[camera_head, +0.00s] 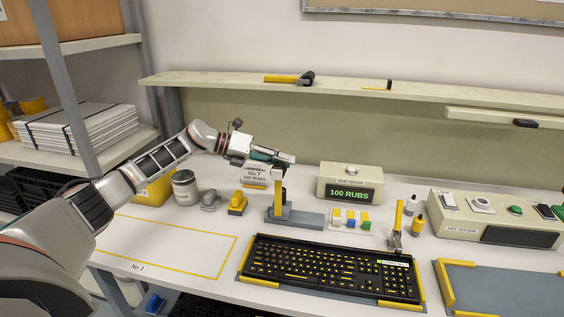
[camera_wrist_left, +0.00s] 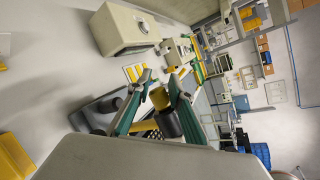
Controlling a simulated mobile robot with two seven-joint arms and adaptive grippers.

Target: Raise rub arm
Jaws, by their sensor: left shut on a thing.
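The rub arm (camera_head: 278,188) is a yellow upright bar that rises from a grey-blue base (camera_head: 305,218) on the white bench. My left gripper (camera_head: 282,158) is at the top of this bar, its green fingers shut on it. In the left wrist view a yellow piece (camera_wrist_left: 159,97) with a black cylinder (camera_wrist_left: 169,124) shows between the fingers of the left gripper (camera_wrist_left: 160,82). The fingers hide part of the grip. A box with a lit display (camera_head: 350,183) reading "100 RUBS" stands behind to the right. My right gripper is out of view.
Small yellow (camera_head: 237,203) and grey (camera_head: 210,200) blocks and a tin (camera_head: 185,188) stand to the left. The yellow-outlined area (camera_head: 165,248) is clear.

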